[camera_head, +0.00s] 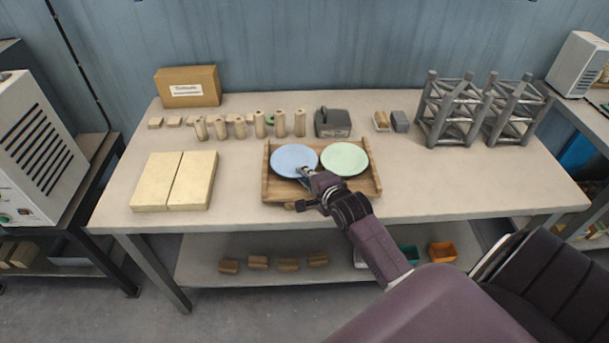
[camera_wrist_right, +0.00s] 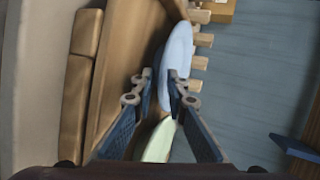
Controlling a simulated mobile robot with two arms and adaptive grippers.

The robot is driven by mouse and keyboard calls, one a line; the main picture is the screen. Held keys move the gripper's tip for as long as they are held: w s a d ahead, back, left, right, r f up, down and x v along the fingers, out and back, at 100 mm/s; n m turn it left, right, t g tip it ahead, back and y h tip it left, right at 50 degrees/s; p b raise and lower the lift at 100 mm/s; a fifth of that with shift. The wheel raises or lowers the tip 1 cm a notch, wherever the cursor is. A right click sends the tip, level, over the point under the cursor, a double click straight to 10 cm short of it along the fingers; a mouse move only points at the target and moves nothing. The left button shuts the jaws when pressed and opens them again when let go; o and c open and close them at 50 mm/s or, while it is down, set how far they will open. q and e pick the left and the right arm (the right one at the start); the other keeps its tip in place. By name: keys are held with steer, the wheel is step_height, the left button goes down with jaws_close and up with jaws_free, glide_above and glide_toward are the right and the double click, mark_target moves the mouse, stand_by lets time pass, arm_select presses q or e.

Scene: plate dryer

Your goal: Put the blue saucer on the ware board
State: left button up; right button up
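The blue saucer (camera_head: 294,160) sits in the left part of a wooden tray (camera_head: 320,192) on the table, beside a pale green saucer (camera_head: 344,158). My right gripper (camera_head: 304,172) is at the blue saucer's near right rim. In the right wrist view the fingers (camera_wrist_right: 161,76) stand apart with the edge of the blue saucer (camera_wrist_right: 179,48) between them; a gap shows beside one finger. The green saucer (camera_wrist_right: 160,143) shows below. Two pale flat boards (camera_head: 174,181) lie left of the tray; I cannot tell which item is the ware board. My left gripper is out of view.
Several clay cylinders (camera_head: 260,124), a cardboard box (camera_head: 188,87) and a dark grey device (camera_head: 332,122) stand along the back. Metal lattice frames (camera_head: 478,110) stand at the right. The table is clear between the boards and tray, and right of the tray.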

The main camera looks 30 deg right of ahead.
steer(key=shift+r, duration=0.1)
steer(key=v, duration=1.2)
steer(key=shift+b, duration=0.45)
